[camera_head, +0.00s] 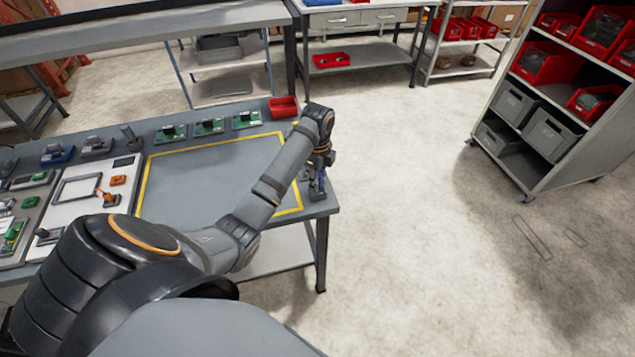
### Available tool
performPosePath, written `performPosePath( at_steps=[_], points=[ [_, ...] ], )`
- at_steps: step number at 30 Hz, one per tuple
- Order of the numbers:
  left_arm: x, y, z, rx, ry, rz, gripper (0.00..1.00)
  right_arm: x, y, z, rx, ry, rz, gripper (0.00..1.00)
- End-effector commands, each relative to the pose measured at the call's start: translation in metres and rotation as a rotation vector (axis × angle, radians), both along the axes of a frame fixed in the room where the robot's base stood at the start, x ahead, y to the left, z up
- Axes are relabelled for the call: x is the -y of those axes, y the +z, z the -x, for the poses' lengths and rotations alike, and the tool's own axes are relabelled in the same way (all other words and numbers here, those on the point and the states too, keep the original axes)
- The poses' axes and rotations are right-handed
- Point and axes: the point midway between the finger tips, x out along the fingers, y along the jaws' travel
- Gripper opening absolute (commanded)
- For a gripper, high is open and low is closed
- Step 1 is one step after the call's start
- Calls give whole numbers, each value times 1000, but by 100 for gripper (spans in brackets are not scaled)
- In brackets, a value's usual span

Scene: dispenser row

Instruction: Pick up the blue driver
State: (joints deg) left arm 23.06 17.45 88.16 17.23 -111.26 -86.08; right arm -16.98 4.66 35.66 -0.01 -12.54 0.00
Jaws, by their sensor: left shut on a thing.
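My left arm reaches across the table, and its gripper (319,177) points down at the table's right edge. It is shut on the blue driver (314,184), of which only a small blue part shows between and beside the dark fingers. The driver is upright or nearly so, at a small dark stand on the table's right edge. I cannot tell whether its lower end is still in the stand or clear of it. My right gripper is not in view.
The grey table (330,206) has a yellow-outlined area, partly under my arm. Several green boards and a red bin (284,107) line its back edge. A white panel (88,207) with parts lies at left. A shelf rack (545,165) stands at right. The floor between is clear.

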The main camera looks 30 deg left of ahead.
Motion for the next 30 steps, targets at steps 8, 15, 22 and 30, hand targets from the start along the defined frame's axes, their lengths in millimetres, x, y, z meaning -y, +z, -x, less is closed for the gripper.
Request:
performPosePath(
  at_steps=[8,15,22,30],
  points=[
    [0,8,0,1,1,-1,0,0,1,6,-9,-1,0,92],
    [-3,53,11,-2,0,-3,0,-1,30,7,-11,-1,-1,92],
    [-10,100,48,-3,-1,-7,0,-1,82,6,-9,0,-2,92],
    [-21,114,106,0,-3,-12,0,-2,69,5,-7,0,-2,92]
  ],
)
